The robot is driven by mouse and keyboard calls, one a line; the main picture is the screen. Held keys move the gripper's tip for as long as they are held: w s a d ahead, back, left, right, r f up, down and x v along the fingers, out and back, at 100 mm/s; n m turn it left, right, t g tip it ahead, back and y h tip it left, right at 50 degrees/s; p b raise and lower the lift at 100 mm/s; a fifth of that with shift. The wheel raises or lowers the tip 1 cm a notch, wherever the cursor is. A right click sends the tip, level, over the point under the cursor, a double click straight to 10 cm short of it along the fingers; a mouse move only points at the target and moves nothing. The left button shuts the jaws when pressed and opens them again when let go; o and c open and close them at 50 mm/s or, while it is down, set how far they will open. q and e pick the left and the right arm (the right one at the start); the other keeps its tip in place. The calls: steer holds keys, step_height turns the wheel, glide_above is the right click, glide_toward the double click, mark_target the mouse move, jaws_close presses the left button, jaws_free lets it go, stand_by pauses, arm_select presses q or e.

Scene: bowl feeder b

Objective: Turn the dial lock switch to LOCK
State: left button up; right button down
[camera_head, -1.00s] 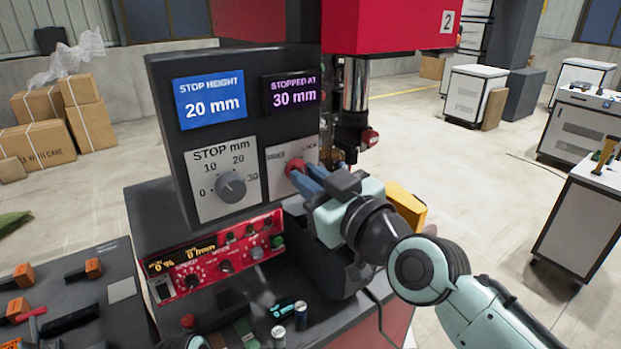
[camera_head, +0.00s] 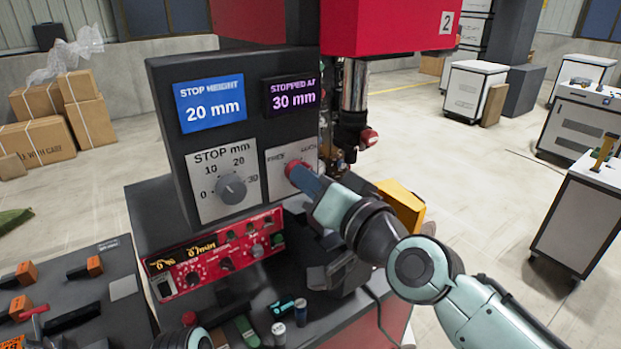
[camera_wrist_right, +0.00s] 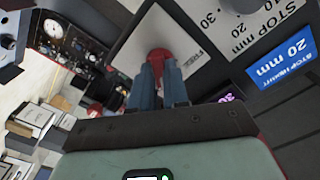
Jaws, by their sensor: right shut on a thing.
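The dial lock switch (camera_head: 291,169) is a red knob on a white plate (camera_head: 280,186) marked FREE at left and LOCK at right. My right gripper (camera_head: 296,173) is shut on this red knob, its blue fingers reaching it from the lower right. In the right wrist view the red knob (camera_wrist_right: 158,54) shows between and just beyond the two fingertips (camera_wrist_right: 160,76). The fingers hide much of the knob, so I cannot tell which label it points to.
Left of the switch is the grey STOP mm dial (camera_head: 231,189). Above are a blue display (camera_head: 209,101) reading 20 mm and a purple-lettered one (camera_head: 291,95) reading 30 mm. A red control panel (camera_head: 215,250) lies below. A yellow block (camera_head: 401,205) is behind my right arm.

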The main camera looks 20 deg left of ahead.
arm_select(q)
steer(key=shift+r, duration=0.1)
arm_select(e)
steer(key=shift+m, duration=0.6)
steer(key=c, duration=1.1)
jaws_free()
steer(key=shift+d, duration=0.1)
arm_select(q)
step_height(320, 180, down, 6)
steer(key=s+b, duration=0.2)
steer(key=b, duration=0.3)
steer(key=shift+s+r, duration=0.15)
steer(key=shift+s, duration=0.05)
arm_select(e)
steer(key=v, duration=1.3)
steer(key=shift+s+d, duration=0.1)
steer(key=shift+s, duration=0.05)
